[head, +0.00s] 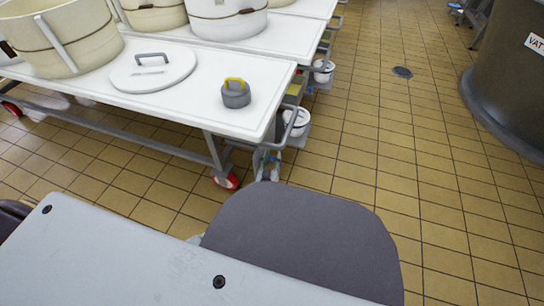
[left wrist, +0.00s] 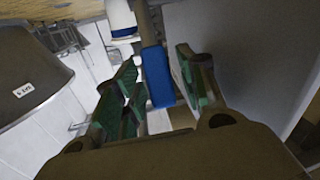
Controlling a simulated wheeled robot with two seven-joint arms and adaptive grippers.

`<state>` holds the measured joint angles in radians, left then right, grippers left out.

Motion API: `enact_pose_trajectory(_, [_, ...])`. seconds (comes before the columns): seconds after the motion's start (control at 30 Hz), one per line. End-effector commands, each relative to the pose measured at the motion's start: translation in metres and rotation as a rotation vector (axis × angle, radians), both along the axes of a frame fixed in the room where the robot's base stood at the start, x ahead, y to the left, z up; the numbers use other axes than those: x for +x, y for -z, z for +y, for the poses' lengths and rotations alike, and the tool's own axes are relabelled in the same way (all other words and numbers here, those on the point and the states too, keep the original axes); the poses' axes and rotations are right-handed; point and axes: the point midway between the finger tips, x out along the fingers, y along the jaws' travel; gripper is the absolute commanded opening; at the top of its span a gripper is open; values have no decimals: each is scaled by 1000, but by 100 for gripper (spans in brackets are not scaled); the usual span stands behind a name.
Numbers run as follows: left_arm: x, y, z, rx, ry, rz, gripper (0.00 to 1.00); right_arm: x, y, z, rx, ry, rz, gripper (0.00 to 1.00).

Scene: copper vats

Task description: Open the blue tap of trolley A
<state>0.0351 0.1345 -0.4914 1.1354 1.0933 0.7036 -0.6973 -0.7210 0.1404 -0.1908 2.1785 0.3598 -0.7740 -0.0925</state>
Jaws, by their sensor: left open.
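The blue tap handle (left wrist: 157,76) shows in the left wrist view as an upright blue bar. My left gripper (left wrist: 158,88) is open, with a green-padded finger on either side of the handle. Whether either finger touches it I cannot tell. In the head view the left gripper (head: 268,166) is small and partly hidden, low by the front right corner of the nearest white trolley (head: 190,108). No letter naming the trolley can be read. My right gripper is not in view.
A round lid (head: 152,70), a grey weight with a yellow handle (head: 236,95) and a round mould (head: 65,40) sit on the trolley. A white bucket (head: 298,122) hangs at its right end. A dark vat (head: 510,90) stands right; tiled floor between is clear.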

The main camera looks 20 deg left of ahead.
Motion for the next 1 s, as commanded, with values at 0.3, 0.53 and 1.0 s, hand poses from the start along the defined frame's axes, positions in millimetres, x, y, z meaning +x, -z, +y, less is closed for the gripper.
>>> enact_pose_trajectory(0.3, [0,0,0,0,0,0,39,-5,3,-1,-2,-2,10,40])
enact_pose_trajectory(0.53, [0,0,0,0,0,0,10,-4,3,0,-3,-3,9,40])
enact_pose_trajectory(1.0, [0,-1,2,0,-1,4,0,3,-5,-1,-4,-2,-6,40])
